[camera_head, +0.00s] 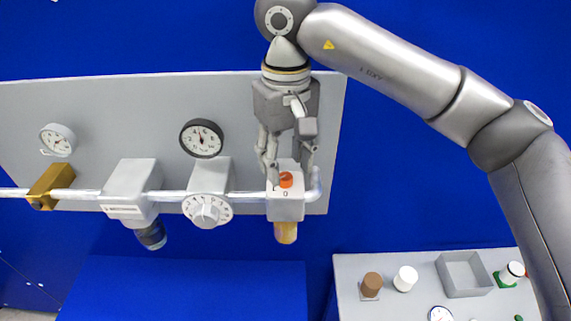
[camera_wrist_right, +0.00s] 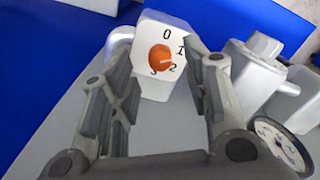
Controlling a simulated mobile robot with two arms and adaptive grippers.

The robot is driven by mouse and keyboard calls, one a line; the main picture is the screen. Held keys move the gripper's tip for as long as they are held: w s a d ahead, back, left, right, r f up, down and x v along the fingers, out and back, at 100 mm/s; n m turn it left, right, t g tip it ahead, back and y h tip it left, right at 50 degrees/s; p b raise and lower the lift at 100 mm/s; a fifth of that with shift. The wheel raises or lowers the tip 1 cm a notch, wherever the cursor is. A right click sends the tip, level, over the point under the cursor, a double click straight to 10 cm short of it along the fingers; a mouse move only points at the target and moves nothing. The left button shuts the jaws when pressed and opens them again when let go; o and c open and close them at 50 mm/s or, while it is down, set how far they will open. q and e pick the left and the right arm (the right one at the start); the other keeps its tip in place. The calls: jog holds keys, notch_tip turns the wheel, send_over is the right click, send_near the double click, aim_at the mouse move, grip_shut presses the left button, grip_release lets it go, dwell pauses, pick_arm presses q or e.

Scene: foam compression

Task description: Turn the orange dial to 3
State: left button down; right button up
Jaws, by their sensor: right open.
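The orange dial (camera_head: 286,180) sits on a white box (camera_head: 285,208) at the right end of the pipe. The dial also shows in the right wrist view (camera_wrist_right: 160,57), with the marks 0, 1, 2 and 3 around it. A pale line on the dial points to the right, on the side of 1 and 2; I cannot tell exactly which mark it meets. My right gripper (camera_head: 288,168) is open, with its fingers on either side of the dial. In the wrist view a gap shows between each finger and the dial. My left gripper is not in view.
A white numbered knob (camera_head: 207,211) and a black-rimmed gauge (camera_head: 201,138) are left of the dial. A brass block (camera_head: 49,186) is farther left on the pipe. A table (camera_head: 350,300) with a grey tray (camera_head: 463,274) stands at lower right.

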aim_at(286, 178)
notch_tip(286, 178, down, 3)
jog(key=shift+w+r, duration=0.1)
jog(key=shift+r, duration=0.05)
jog(key=shift+c, duration=1.7)
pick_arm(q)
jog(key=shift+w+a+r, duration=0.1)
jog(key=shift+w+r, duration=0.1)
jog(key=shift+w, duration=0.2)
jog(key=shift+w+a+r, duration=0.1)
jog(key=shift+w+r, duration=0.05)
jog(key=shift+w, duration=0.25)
pick_arm(e)
grip_shut()
